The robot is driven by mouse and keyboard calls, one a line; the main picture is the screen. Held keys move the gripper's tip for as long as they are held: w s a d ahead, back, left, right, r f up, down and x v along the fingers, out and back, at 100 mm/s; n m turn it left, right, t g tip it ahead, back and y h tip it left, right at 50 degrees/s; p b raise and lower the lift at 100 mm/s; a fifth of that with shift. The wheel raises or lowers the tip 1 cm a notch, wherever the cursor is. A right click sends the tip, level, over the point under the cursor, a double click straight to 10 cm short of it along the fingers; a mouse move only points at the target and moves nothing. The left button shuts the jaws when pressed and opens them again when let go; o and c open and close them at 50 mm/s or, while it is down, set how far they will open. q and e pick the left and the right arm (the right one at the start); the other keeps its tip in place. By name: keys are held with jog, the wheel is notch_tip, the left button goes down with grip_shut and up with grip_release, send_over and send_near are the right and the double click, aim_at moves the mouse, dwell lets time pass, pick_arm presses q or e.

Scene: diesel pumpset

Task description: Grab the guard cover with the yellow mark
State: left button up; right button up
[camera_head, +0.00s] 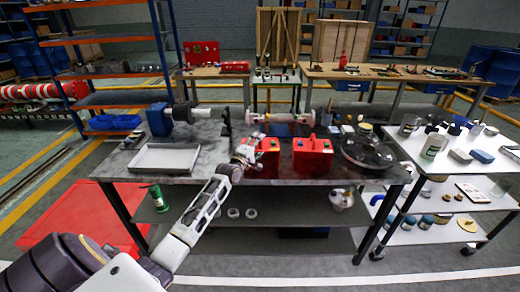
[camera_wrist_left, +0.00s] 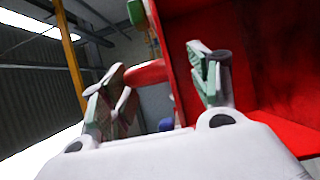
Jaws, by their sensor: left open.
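Two red guard covers stand side by side on the dark workbench (camera_head: 210,172): the left guard cover (camera_head: 268,160) and the right guard cover (camera_head: 313,158). I cannot make out a yellow mark on either one. My left gripper (camera_head: 246,154) is at the left side of the left cover, partly in front of it. In the left wrist view, my left gripper (camera_wrist_left: 162,82) is open. A red rounded bar (camera_wrist_left: 147,74) shows between its fingers, and a large red panel (camera_wrist_left: 270,70) fills the right side. Whether the fingers touch the red part I cannot tell. My right gripper is out of view.
A grey tray (camera_head: 165,158) lies on the left of the bench. A dark round flange (camera_head: 367,153) lies right of the covers. A white cart (camera_head: 455,165) with small parts stands at the right. A horizontal shaft (camera_head: 275,118) is behind the covers.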

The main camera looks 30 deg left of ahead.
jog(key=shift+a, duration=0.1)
pick_arm(q)
jog(key=shift+c, duration=0.6)
jog(key=c, duration=1.2)
grip_shut()
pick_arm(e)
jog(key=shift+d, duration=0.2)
